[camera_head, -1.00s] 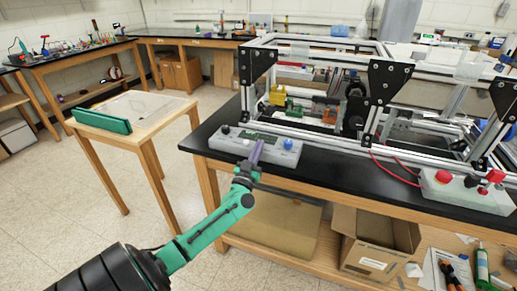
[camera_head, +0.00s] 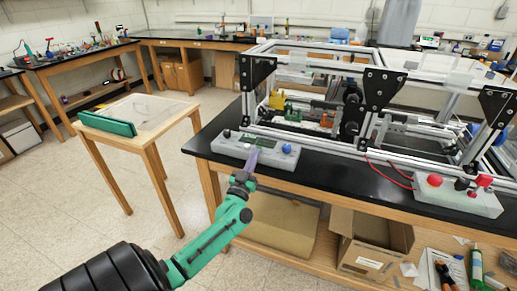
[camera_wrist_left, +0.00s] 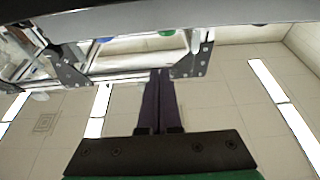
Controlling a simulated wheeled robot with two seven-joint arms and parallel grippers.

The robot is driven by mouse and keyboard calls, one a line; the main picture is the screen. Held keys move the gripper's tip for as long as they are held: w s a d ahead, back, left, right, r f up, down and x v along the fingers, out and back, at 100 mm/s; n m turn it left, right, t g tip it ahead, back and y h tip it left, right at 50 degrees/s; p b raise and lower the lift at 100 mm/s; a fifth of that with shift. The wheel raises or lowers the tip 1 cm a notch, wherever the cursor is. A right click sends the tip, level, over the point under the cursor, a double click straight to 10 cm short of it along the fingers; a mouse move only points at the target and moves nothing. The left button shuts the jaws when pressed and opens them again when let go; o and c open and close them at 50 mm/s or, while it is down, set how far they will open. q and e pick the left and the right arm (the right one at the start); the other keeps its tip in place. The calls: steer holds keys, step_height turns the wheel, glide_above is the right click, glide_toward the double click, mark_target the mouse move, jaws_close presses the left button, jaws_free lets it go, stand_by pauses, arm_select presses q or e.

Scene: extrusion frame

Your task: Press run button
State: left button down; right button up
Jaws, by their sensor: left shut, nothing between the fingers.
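A long grey control box (camera_head: 228,149) lies on the black bench top in front of the extrusion frame. No label is readable, so I cannot tell which control is the run button. My left gripper (camera_head: 254,151) has its purple fingers shut and empty, over the box's front middle, left of the blue button. Contact cannot be told. My right gripper is not in view.
The metal extrusion frame (camera_head: 315,141) stands behind the box. A second grey box (camera_head: 458,195) with a red button (camera_head: 434,180) sits at the right, with red cables. A small wooden table (camera_head: 150,136) stands left, across a floor gap. An open cardboard box (camera_head: 362,256) is on the lower shelf.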

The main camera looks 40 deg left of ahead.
arm_select(q)
steer(key=v, duration=0.5)
steer(key=shift+s+a+f+b, duration=0.1)
steer(key=shift+s+b, duration=0.15)
steer(key=shift+b, duration=0.05)
steer(key=shift+f, duration=0.1)
